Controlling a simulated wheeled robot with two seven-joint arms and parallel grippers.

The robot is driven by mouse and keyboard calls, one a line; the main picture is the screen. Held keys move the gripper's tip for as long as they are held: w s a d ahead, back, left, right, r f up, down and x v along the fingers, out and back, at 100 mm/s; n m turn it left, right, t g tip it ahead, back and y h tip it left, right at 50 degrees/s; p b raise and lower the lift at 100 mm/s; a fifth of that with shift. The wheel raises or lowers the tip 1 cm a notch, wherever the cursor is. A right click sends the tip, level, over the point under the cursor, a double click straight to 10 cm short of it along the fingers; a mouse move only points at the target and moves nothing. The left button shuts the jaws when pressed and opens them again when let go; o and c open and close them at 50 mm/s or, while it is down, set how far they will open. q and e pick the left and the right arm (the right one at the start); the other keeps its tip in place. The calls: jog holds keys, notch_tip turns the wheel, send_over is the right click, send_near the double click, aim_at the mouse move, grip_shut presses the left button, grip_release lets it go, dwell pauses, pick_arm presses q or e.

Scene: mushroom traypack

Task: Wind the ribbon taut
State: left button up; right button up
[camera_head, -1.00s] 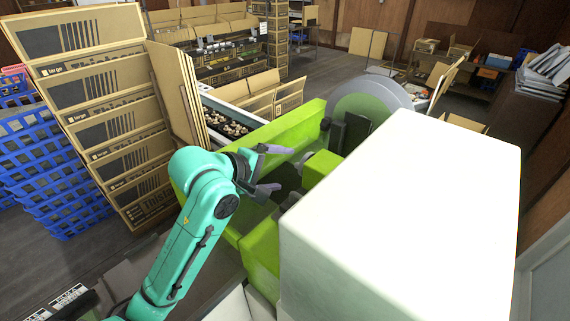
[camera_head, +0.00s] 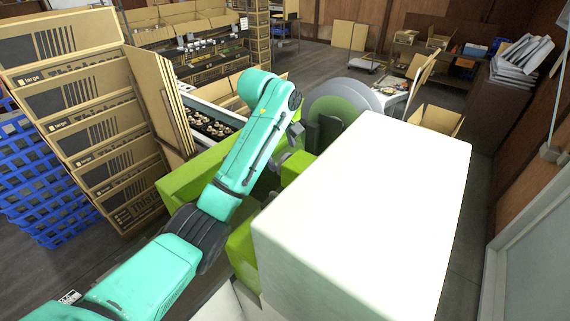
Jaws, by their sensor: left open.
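The green machine (camera_head: 190,180) stands in the middle, with a large grey disc (camera_head: 352,94) at its far end. I cannot make out a ribbon. My left arm reaches over the machine from the lower left and bends down at its far end. My left gripper (camera_head: 287,147) is small and partly hidden beside the arm, just left of the disc and the dark plates (camera_head: 328,132). It is open; I cannot tell whether it touches anything. My right gripper is not in view.
A big white box-shaped housing (camera_head: 365,200) fills the right front of the machine. Folded cartons (camera_head: 85,110) and blue crates (camera_head: 40,185) stand at the left. A tray of mushrooms (camera_head: 212,125) lies behind the machine. Floor is open at the back.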

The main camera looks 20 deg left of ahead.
aim_at(279, 164)
pick_arm(q)
jog(key=x, duration=0.3)
jog(key=p+x, duration=0.1)
jog(key=shift+a+f, duration=0.2)
jog(key=shift+f, duration=0.05)
jog(key=shift+d+f, duration=0.1)
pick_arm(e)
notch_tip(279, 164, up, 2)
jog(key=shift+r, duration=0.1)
pick_arm(q)
jog(key=shift+w, duration=0.1)
jog(key=c, duration=1.1)
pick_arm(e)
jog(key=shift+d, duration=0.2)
